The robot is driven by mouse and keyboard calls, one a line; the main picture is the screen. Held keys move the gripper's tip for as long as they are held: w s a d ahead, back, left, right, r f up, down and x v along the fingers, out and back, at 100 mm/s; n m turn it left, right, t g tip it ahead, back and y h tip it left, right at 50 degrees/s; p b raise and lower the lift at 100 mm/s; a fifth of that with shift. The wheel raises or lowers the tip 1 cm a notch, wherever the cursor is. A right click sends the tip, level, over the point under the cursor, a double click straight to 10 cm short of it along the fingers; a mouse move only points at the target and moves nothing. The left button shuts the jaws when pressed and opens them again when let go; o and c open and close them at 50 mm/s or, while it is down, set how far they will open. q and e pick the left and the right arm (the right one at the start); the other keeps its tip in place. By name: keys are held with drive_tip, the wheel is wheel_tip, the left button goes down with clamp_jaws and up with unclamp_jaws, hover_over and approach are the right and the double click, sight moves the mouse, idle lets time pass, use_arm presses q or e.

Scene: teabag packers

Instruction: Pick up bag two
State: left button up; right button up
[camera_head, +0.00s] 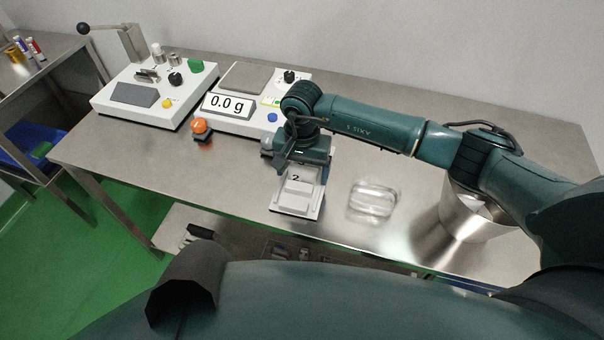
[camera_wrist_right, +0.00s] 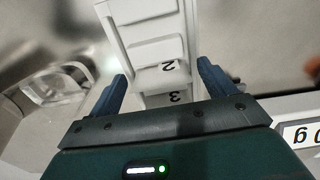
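A white stepped holder (camera_head: 298,208) stands on the steel table below my right gripper. A white piece marked 2 (camera_head: 296,186) sits in it, and I take this for bag two. It also shows in the right wrist view (camera_wrist_right: 160,77), with a piece marked 3 (camera_wrist_right: 172,99) beside it, nearer the gripper. My right gripper (camera_wrist_right: 163,82) is open, its two blue fingers on either side of the holder with nothing between them gripped. In the head view the right gripper (camera_head: 303,163) hides the holder's far part. My left gripper is not in view.
A scale (camera_head: 240,125) reading 0.0 g stands behind the holder, with an orange button (camera_head: 200,126) to its left. A sealing machine (camera_head: 140,105) is at the back left. A clear dish (camera_head: 373,200) and a steel pot (camera_head: 460,225) stand to the right.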

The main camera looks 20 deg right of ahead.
drive_tip(key=c, duration=0.9)
